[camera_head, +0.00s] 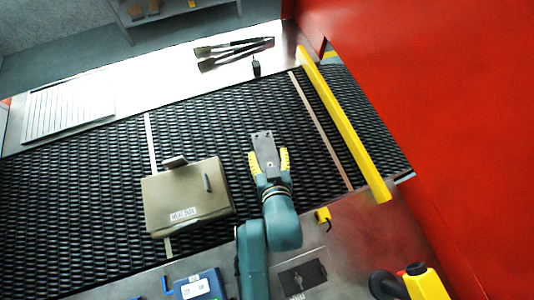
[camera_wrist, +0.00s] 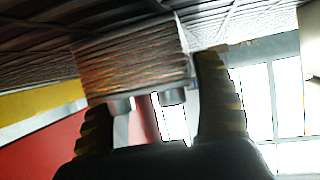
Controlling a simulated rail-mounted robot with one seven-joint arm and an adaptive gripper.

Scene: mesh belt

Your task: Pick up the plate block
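My gripper (camera_head: 268,158), with yellow finger pads, is over the dark mesh belt, right of the beige box. A grey flat piece (camera_head: 262,141), which looks like the plate block, lies between and beyond the fingertips. In the wrist view, a block with a ridged, brownish side and a pale end (camera_wrist: 135,62) is in front of the spread fingers (camera_wrist: 160,100). Two short round pegs show on its near side. The right finger overlaps the block's right edge; the left finger is near its lower left corner. I cannot tell whether both fingers touch it.
The beige box (camera_head: 186,200) stands on the mesh belt (camera_head: 80,190). A yellow bar (camera_head: 345,125) crosses the belt at the right, next to a large red panel (camera_head: 440,110).

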